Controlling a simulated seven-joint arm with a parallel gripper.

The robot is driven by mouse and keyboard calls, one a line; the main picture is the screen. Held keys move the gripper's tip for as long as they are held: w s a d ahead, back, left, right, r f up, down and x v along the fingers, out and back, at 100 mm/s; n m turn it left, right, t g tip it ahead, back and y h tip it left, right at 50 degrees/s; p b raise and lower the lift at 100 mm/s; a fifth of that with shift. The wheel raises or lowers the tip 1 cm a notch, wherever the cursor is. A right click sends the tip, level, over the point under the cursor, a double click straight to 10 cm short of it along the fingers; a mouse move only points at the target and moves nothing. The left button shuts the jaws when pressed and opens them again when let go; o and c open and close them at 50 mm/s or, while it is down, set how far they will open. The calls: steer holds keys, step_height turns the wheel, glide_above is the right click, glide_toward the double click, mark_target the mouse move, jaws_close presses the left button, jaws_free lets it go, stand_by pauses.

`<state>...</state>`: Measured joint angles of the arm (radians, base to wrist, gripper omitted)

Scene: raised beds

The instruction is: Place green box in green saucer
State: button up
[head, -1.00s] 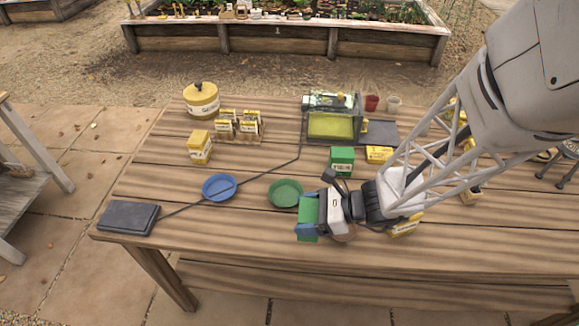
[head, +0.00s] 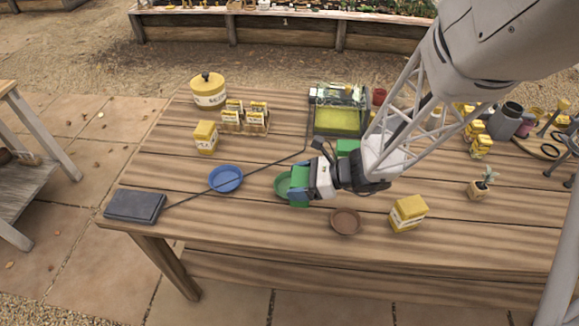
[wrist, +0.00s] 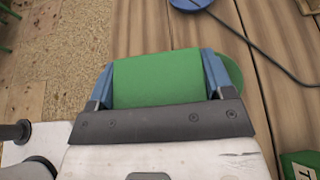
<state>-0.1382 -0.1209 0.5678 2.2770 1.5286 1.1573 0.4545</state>
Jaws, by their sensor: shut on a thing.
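My gripper (head: 299,186) is shut on a green box, which shows between the two blue fingers in the wrist view (wrist: 158,78). In the head view only a little of the held box (head: 300,204) shows past the fingers. The green saucer (head: 281,185) lies on the table, partly hidden behind my gripper, which overlaps its right side. In the wrist view the saucer (wrist: 230,72) shows beyond the right finger. I cannot tell whether the box touches the saucer. A second green box (head: 347,147) stands farther back, partly hidden by my arm; its corner shows in the wrist view (wrist: 300,164).
A blue saucer (head: 225,179) lies left of the green one, with a dark cable running by to a grey flat box (head: 135,206). A brown saucer (head: 346,221) and a yellow box (head: 408,213) stand at the front right. Yellow seed boxes (head: 206,138) stand at the back left.

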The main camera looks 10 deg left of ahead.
steer(key=w+a, duration=0.3)
steer(key=w, duration=0.3)
steer(key=shift+w+a+f, duration=0.15)
steer(key=shift+w+f, duration=0.15)
steer(key=shift+w, duration=0.1)
steer(key=shift+f, duration=1.75)
steer(key=shift+f, duration=0.25)
steer(key=o, duration=1)
steer(key=shift+r, duration=0.15)
steer(key=shift+r, duration=0.15)
steer(key=shift+v, duration=6.05)
